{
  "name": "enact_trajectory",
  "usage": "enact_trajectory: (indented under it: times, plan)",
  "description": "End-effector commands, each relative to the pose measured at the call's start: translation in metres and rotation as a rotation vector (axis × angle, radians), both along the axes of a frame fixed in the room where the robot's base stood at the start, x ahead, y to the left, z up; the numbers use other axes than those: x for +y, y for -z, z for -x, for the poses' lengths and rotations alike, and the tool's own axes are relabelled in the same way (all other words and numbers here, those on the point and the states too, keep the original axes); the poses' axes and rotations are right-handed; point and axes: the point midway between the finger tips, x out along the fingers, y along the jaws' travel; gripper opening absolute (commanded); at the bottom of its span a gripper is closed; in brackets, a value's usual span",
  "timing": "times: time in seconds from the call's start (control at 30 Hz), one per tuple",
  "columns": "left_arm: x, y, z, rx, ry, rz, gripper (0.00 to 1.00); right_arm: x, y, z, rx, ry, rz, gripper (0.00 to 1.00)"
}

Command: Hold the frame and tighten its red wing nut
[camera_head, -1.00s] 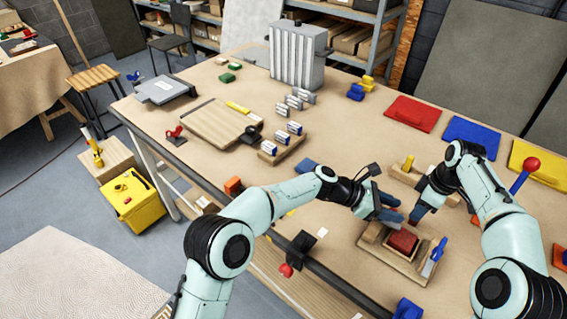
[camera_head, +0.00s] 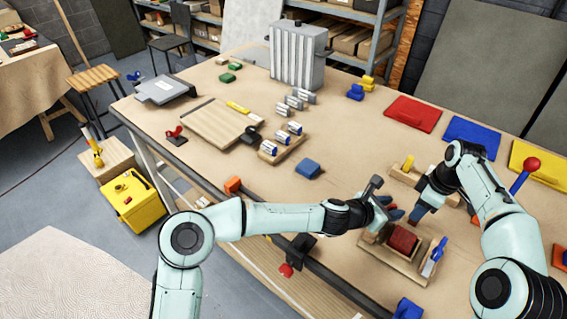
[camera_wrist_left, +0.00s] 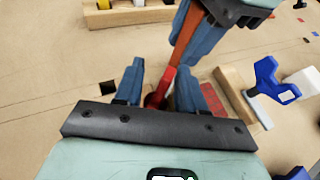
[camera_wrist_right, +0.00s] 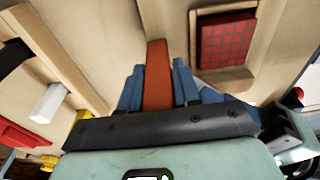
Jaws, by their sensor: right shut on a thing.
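A wooden frame (camera_head: 392,262) with a red tiled panel (camera_head: 403,240) lies near the front edge of the bench; the panel also shows in the right wrist view (camera_wrist_right: 226,42). My right gripper (camera_head: 418,214) is shut on an orange-brown bar (camera_wrist_right: 158,75) beside the panel. My left gripper (camera_head: 388,212) is close to the right one, above the frame's far side. In the left wrist view, its blue fingers (camera_wrist_left: 158,84) stand apart with a red part (camera_wrist_left: 158,92), perhaps the wing nut, between them. I cannot tell whether they touch it.
A blue-handled clamp (camera_head: 434,256) stands at the frame's right end. A wooden rack (camera_head: 405,177) is just behind my grippers. A blue block (camera_head: 308,168) lies left of them, with open bench around it. A black clamp (camera_head: 299,249) sits on the front edge.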

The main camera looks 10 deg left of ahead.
Motion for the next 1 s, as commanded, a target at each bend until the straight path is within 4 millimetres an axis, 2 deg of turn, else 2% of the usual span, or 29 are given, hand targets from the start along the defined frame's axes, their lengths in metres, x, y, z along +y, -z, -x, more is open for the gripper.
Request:
enact_trajectory:
  times: [0.57, 1.0]
  plan:
    - [0.003, -0.007, -0.005, -0.010, -0.437, 0.016, 0.36, -0.001, -0.001, -0.001, -0.003, 0.003, 0.001, 0.00]
    - [0.050, -0.041, 0.061, -0.016, -0.453, 0.013, 0.36, -0.001, -0.001, 0.000, -0.002, 0.002, 0.001, 0.00]
